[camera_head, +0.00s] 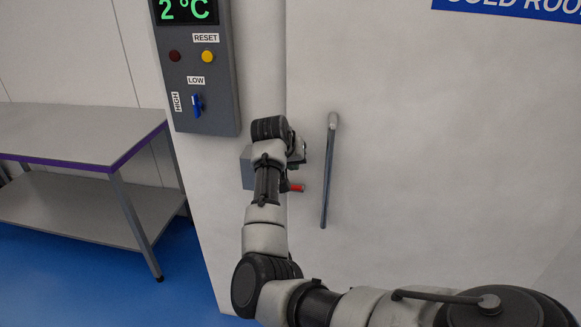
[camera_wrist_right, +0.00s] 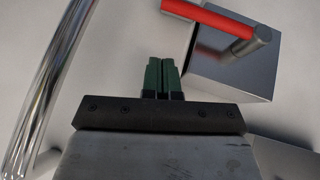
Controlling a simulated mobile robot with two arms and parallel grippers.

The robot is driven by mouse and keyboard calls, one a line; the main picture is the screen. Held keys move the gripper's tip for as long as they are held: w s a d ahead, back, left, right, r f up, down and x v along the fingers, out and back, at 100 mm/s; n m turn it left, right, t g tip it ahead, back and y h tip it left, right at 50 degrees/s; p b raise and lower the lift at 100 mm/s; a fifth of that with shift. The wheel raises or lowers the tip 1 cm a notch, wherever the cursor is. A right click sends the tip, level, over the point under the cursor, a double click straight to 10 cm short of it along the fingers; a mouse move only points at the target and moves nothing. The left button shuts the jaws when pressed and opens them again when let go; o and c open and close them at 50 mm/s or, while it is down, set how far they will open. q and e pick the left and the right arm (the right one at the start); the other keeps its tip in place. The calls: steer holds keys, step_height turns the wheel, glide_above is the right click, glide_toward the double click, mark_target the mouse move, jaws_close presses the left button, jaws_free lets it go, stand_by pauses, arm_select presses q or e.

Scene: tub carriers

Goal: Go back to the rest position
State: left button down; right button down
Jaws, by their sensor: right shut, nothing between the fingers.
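My right arm reaches up from the lower right in the head view, in front of the white cold room door. Its gripper (camera_head: 299,156) is near the door edge, mostly hidden by my wrist. In the right wrist view the two green fingers (camera_wrist_right: 163,75) are together, with nothing between them. They point at the pale door surface, between the shiny door handle and a metal latch block. They appear apart from both. My left gripper is not in view.
A vertical door handle (camera_head: 328,170) stands right of my wrist. A red lever (camera_head: 297,187) on a grey latch block (camera_wrist_right: 235,65) is close by. A control box (camera_head: 200,80) hangs above left. A steel table (camera_head: 80,130) stands at left; blue floor (camera_head: 70,270) lies before it.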

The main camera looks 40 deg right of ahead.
steer(key=s+d+b+v, duration=0.1)
steer(key=v, duration=0.7)
steer(key=shift+s+r+b, duration=0.15)
steer(key=shift+s+b, duration=0.1)
steer(key=shift+b, duration=0.1)
